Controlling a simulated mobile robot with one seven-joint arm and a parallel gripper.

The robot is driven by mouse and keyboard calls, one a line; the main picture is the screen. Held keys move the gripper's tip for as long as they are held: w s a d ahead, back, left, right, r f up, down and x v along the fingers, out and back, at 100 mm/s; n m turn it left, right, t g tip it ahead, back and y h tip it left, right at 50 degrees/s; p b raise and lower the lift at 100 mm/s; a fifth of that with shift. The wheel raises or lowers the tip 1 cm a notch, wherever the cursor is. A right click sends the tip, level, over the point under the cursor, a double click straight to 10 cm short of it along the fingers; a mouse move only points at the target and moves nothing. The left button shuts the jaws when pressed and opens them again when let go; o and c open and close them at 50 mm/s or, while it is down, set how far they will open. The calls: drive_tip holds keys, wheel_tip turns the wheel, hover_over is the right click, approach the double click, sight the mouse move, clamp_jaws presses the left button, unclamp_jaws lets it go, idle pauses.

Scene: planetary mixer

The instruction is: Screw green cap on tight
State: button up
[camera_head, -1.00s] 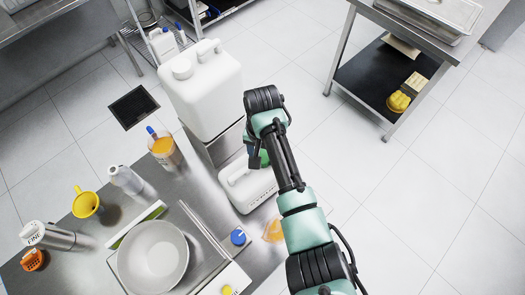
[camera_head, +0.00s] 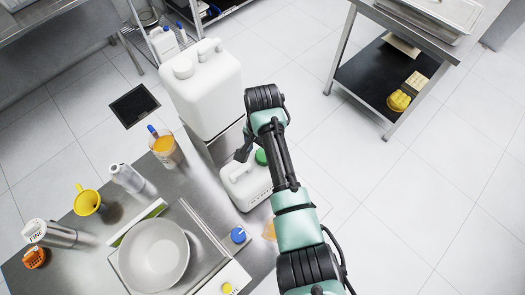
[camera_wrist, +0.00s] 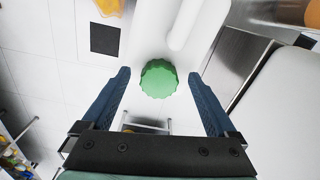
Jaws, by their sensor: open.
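The green cap (camera_head: 261,157) sits at the top of a white jug (camera_head: 246,187) that stands on the steel table, just left of my arm. In the wrist view the green cap (camera_wrist: 159,79) has a ribbed rim and lies between and slightly beyond my fingertips. My gripper (camera_wrist: 161,76) is open, with one blue finger on each side of the cap and a gap on both sides. The white jug (camera_wrist: 150,28) and its handle fill the upper middle of the wrist view. Whether the cap sits fully down on the neck cannot be told.
A large white canister (camera_head: 204,92) stands close behind the jug. A grey bowl (camera_head: 153,256), a blue knob (camera_head: 238,235), a yellow funnel (camera_head: 88,201), a bottle (camera_head: 132,180) and an orange-filled beaker (camera_head: 165,148) are on the table.

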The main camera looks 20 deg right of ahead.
wheel_tip(320, 180, up, 13)
idle(0.6)
idle(0.5)
